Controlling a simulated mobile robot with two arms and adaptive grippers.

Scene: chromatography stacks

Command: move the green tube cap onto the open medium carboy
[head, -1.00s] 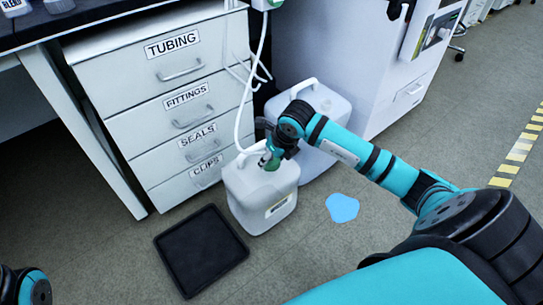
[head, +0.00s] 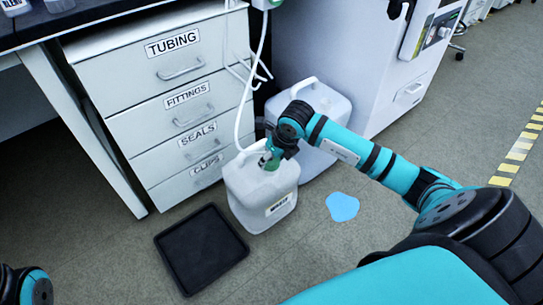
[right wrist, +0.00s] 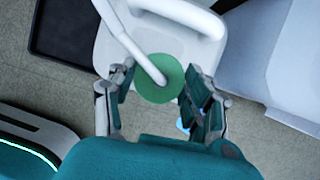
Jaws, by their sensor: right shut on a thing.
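The green tube cap (head: 272,163), with a white tube rising from it, is held by my right gripper (head: 270,158). It is at the top of the front white carboy (head: 259,198), on the side away from the handle. In the right wrist view the cap (right wrist: 160,86) sits between the two fingers, over the carboy's pale top (right wrist: 145,45). The carboy's mouth is hidden, so I cannot tell whether the cap is seated or just above it. A second white carboy (head: 325,100) stands behind; my arm hides part of its top. My left gripper is out of view.
A black tray (head: 240,252) lies on the floor left of the front carboy. A blue patch (head: 342,207) is on the floor to its right. A drawer cabinet (head: 165,100) and a white machine (head: 365,60) stand behind. The white tube (head: 243,118) hangs beside the cabinet.

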